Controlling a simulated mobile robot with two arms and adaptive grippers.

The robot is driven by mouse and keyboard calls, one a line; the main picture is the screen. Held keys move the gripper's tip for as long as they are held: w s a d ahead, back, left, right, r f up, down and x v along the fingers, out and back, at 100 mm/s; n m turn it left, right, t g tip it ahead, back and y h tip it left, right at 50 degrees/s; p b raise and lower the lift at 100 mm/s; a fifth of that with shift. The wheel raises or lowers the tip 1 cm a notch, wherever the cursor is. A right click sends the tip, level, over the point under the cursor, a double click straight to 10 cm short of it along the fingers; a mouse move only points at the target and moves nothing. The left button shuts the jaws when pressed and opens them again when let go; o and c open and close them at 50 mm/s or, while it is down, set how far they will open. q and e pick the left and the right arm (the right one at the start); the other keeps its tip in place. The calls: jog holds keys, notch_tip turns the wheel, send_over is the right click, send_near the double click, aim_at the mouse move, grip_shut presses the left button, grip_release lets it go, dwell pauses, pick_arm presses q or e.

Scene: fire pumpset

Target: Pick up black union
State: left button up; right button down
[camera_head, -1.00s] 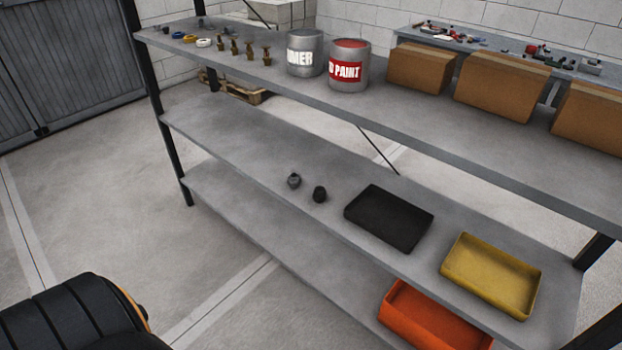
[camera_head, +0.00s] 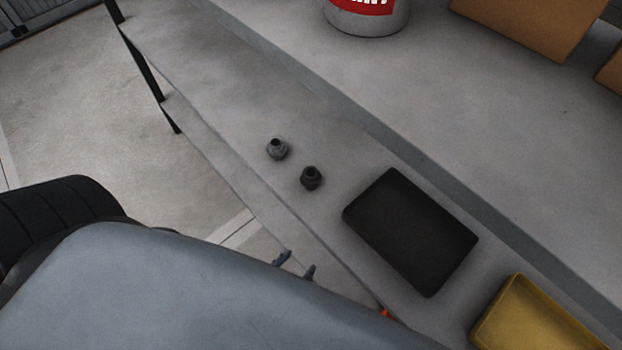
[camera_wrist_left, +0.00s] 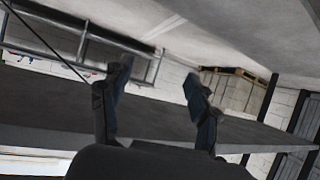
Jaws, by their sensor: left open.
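The black union (camera_head: 311,178) stands on the middle shelf, left of a black tray. A similar grey union (camera_head: 277,148) stands just up and left of it. My left gripper (camera_head: 297,268) shows only as two dark fingertips past my grey arm, at the shelf's front edge, below and apart from the black union in the picture. In the left wrist view the left gripper (camera_wrist_left: 158,88) is open with nothing between its fingers. The union does not show in that view. My right gripper is not in view.
The black tray (camera_head: 410,233) lies right of the unions, and a yellow tray (camera_head: 530,320) lies farther right. The upper shelf (camera_head: 450,110) overhangs behind them and bears a paint can (camera_head: 366,22) and cardboard boxes (camera_head: 530,25). The shelf left of the unions is bare.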

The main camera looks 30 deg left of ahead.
aim_at(307, 180)
pick_arm(q)
jog(key=w+a+r+n+t+y+b, duration=0.1)
jog(key=w+a+r+t+b, duration=0.15)
jog(key=r, duration=0.65)
jog(key=w+a+r+t+y+b, duration=0.15)
jog(key=r+t, duration=0.25)
jog(key=r, duration=0.4)
jog(key=w, duration=0.7)
jog(key=shift+w+a+r, duration=0.1)
jog(key=shift+a+r, duration=0.2)
jog(key=shift+a, duration=0.1)
jog(key=w, duration=0.5)
jog(key=shift+w+f, duration=0.15)
jog(key=shift+w, duration=0.25)
grip_shut()
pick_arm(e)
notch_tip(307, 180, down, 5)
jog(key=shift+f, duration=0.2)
